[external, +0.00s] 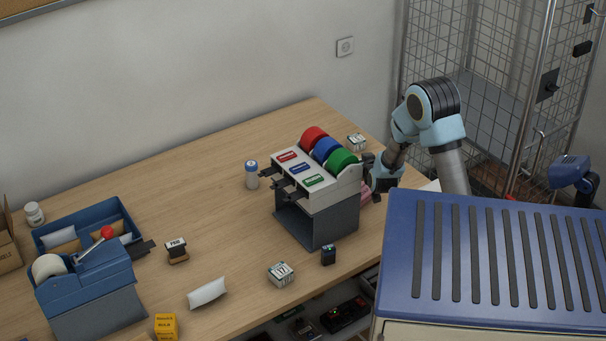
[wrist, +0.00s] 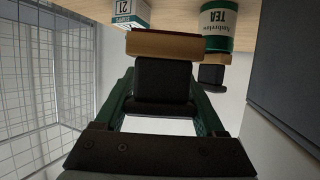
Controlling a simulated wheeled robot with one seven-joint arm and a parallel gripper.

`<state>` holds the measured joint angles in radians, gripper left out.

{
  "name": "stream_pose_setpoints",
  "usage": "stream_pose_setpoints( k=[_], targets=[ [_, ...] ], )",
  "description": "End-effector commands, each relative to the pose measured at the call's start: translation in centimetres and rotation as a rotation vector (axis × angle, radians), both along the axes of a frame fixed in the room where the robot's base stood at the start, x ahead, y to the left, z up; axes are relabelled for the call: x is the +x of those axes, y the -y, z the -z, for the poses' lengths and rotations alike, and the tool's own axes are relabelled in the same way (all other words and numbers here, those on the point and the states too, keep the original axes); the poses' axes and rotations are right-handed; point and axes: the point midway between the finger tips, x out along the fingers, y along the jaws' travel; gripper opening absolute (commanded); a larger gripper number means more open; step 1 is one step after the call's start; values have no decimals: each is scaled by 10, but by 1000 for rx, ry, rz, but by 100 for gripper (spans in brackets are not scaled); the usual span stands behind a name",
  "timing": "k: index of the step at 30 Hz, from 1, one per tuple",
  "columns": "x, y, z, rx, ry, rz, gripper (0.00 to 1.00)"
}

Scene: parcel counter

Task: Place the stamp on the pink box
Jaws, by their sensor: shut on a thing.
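My gripper (external: 382,178) is behind the tape dispenser at the right end of the counter, and its fingertips are hidden in the external view. In the wrist view my gripper (wrist: 164,98) is shut on a stamp (wrist: 165,72), with its black handle between the green fingers and its brown block beyond them. The held stamp cannot be made out in the external view. A pink thing (external: 366,193), likely the pink box, shows in part behind the dispenser, low beside my gripper. I cannot tell whether the stamp touches it.
The grey tape dispenser (external: 318,222) with red, blue and green rolls stands close beside my gripper. A tea tin (wrist: 219,28), a small dated box (wrist: 130,14) and another black-handled stamp (wrist: 211,76) show in the wrist view.

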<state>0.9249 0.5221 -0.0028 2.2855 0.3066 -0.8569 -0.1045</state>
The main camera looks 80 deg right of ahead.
Motion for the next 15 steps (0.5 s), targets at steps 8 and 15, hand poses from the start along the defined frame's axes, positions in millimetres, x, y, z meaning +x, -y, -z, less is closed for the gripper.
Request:
stream_pose_setpoints(
  k=[8, 15],
  targets=[
    [-1, 0, 31, 4, -2, 1, 17],
    [0, 0, 44, 0, 0, 0, 17]
  ],
)
